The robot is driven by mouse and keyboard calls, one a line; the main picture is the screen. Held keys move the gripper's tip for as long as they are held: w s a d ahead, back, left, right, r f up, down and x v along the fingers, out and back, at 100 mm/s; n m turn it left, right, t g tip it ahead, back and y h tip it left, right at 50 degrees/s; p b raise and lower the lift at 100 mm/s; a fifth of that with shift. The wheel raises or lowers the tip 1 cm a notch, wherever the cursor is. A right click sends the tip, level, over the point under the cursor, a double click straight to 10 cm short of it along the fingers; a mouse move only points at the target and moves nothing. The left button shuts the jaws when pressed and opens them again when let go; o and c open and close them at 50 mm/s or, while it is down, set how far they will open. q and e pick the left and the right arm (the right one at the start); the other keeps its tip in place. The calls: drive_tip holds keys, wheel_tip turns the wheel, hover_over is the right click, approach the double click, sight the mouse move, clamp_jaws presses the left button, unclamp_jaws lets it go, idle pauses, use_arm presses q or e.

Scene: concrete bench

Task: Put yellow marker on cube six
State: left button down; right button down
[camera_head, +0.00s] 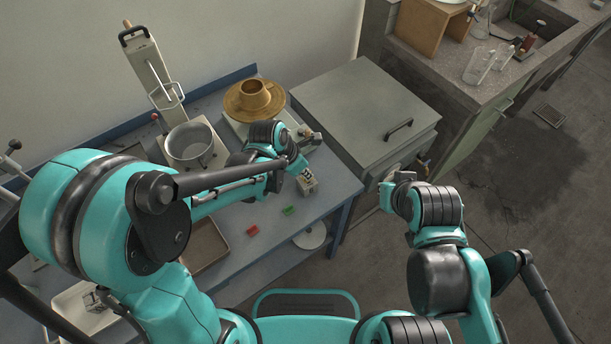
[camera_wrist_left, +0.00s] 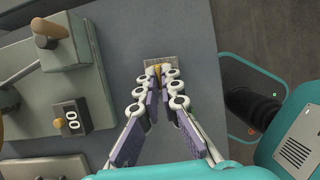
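My left gripper (camera_head: 307,183) reaches down over the right part of the bench. In the left wrist view my left gripper (camera_wrist_left: 160,78) has its fingertips close together around a small yellow piece, which looks like the yellow marker (camera_wrist_left: 158,69). A small pale grey block (camera_wrist_left: 159,60) lies just beyond the fingertips; it may be a cube, but I cannot read a number on it. I cannot tell if marker and block touch. The marker is hidden in the head view. My right gripper (camera_head: 396,183) is right of the bench, its fingers unclear.
A red block (camera_head: 252,231) and a green block (camera_head: 289,210) lie on the bench (camera_head: 262,258). A metal pot (camera_head: 190,145), a brown round dish (camera_head: 254,100) and a brown tray (camera_head: 206,248) stand nearby. A grey lidded cabinet (camera_head: 355,105) adjoins the right side.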

use_arm(q)
drive_tip(key=shift+f, duration=0.55)
use_arm(e)
drive_tip(key=shift+f, duration=0.25)
use_arm(q)
drive_tip(key=shift+f, duration=0.2)
drive_tip(key=c, duration=1.7)
unclamp_jaws()
use_arm(e)
drive_tip(key=shift+f, duration=0.15)
use_arm(q)
drive_tip(key=shift+r, duration=0.1)
